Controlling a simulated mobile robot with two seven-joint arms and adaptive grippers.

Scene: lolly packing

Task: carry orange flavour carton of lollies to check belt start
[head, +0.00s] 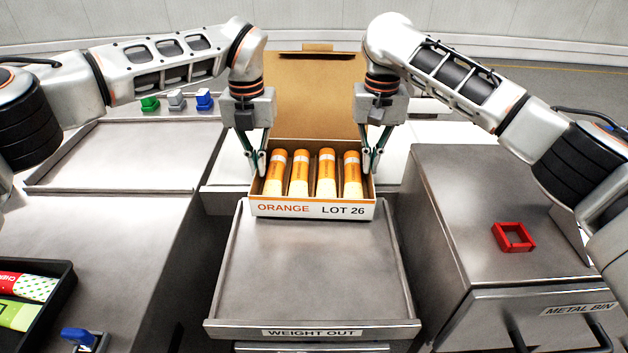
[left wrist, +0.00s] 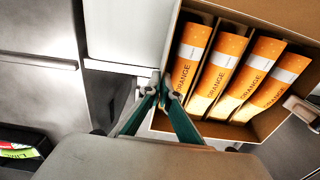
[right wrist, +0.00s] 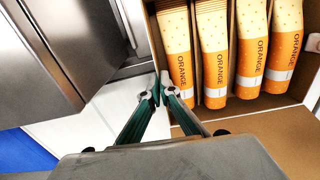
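The orange carton (head: 315,209) is an open box labelled "ORANGE LOT 26", upright at the far end of the "WEIGHT OUT" tray, its brown lid (head: 315,95) raised behind. Several orange lolly tubes (head: 300,172) stand in a row inside it; they also show in the left wrist view (left wrist: 225,70) and right wrist view (right wrist: 213,55). My left gripper (head: 256,164) is shut on the carton's left wall. My right gripper (head: 370,164) is shut on its right wall. Whether the carton's base touches the tray is hidden.
The "WEIGHT OUT" tray (head: 315,270) is bare in front of the carton. At right a metal bin (head: 450,200) carries a red square frame (head: 513,237). At left are a dark crate (head: 62,290) of tubes and a blue-handled item (head: 78,337). Small coloured blocks (head: 176,99) stand behind.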

